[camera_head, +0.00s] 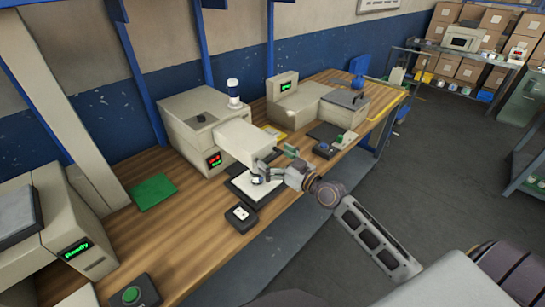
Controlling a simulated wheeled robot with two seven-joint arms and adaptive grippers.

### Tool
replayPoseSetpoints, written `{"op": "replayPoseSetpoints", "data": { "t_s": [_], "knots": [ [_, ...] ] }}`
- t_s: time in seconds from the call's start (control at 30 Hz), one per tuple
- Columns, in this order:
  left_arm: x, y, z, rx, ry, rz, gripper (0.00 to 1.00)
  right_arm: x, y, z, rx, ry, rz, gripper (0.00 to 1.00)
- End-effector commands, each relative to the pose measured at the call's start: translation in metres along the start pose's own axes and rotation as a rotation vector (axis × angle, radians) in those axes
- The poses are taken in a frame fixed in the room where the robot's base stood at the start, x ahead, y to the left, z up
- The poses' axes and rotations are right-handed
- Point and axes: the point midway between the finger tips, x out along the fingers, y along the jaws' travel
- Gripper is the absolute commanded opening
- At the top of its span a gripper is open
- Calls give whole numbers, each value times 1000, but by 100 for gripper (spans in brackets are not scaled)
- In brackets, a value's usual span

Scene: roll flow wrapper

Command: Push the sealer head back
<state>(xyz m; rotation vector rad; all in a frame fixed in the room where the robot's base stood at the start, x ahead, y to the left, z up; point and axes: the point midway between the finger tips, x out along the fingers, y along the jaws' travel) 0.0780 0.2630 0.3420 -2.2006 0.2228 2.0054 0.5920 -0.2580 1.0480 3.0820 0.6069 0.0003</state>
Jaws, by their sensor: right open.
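The machine that looks like the flow wrapper (195,118) stands on the wooden bench, a beige box with a small lit display. A pale beige block (243,141), likely the sealer head, sticks out from its front toward me. My right gripper (277,160) is open at the front right end of this block. I cannot tell whether its fingers touch the block. A white plate (253,193) with a small dark item on it lies below the block, partly hidden by it and the gripper. My left gripper is out of view.
The wooden bench (185,225) holds another beige machine (300,102) to the right and one (62,225) at the left. A white-topped dark box (241,215), a green sheet (152,191) and a green-button box (132,294) lie on it. Shelving stands far right.

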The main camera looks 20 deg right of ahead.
Motion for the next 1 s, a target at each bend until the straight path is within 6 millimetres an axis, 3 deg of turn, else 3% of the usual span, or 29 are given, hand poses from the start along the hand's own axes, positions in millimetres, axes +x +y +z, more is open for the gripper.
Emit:
{"op": "replayPoseSetpoints", "data": {
  "t_s": [0.5,0.9,1.0],
  "knots": [
    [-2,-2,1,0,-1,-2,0,7,-1,0,0,-1,-1,100],
    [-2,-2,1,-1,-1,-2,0,6,0,0,0,-1,-1,49],
    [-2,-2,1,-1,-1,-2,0,7,0,0,0,-1,0,46]
  ]
}}
